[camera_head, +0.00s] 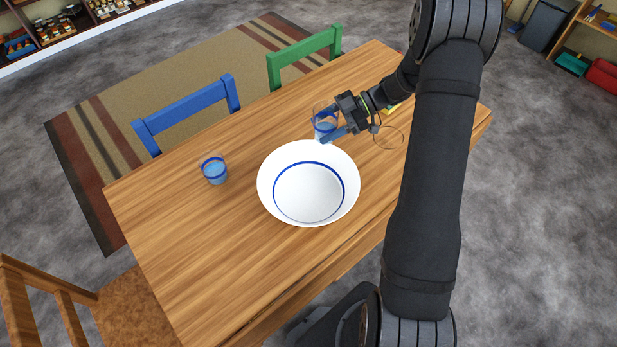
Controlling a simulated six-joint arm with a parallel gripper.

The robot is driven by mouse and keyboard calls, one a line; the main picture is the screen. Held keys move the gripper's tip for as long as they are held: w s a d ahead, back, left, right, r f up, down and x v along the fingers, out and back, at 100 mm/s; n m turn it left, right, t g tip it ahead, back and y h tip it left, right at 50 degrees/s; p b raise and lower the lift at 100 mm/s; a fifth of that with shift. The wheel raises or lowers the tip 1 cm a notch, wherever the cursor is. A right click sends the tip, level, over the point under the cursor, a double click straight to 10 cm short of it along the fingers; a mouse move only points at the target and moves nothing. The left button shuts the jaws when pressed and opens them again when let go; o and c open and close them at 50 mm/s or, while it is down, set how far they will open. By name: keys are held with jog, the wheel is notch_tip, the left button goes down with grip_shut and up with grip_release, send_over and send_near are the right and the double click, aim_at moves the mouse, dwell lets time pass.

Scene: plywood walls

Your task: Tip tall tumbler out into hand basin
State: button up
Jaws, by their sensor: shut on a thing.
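A clear glass tumbler with blue in it (324,116) is at the back rim of the basin. My gripper (328,128) is shut on this tumbler from the right. The tumbler looks roughly upright, and its lower part is partly hidden by a finger. The wide white hand basin (308,195) with a blue ring inside stands on the table just in front of the tumbler. No contents can be made out in the basin.
A second, shorter glass with blue in it (214,170) stands on the wooden table (200,250) left of the basin. A yellow item (391,109) lies partly hidden behind my arm. A blue chair (190,112) and a green chair (304,58) stand at the far edge. The table's left front is clear.

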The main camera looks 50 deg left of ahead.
aim_at(324, 132)
jog(key=shift+s+d+r+n+t+y, duration=0.2)
jog(key=shift+s+n+t, duration=0.1)
jog(key=shift+n+t, duration=0.2)
jog(key=shift+s+d+r+n+t+y, duration=0.15)
jog(key=shift+s+n+t, duration=0.1)
jog(key=shift+n+t, duration=0.25)
jog(key=shift+s+d+r+n+t+y, duration=0.1)
jog(key=shift+s+d+n+t+y, duration=0.1)
jog(key=shift+s+n+t+y, duration=0.3)
jog(key=shift+s+d+r+n+t+h, duration=0.1)
jog(key=shift+s+d+t, duration=0.15)
jog(key=shift+t, duration=0.45)
jog(key=shift+f+n+t+y, duration=0.35)
jog(key=shift+n+t, duration=0.05)
jog(key=shift+t, duration=0.3)
jog(key=shift+r, duration=0.1)
jog(key=shift+r+n+t+y, duration=0.3)
jog(key=shift+r+n+t, duration=0.15)
jog(key=shift+t, duration=0.15)
jog(key=shift+f+n+t+y, duration=0.2)
jog(key=shift+n+t+y, duration=0.15)
jog(key=shift+t, duration=0.25)
jog(key=shift+f+n+t+y, duration=0.3)
jog(key=shift+f+t, duration=0.2)
jog(key=shift+f, duration=0.5)
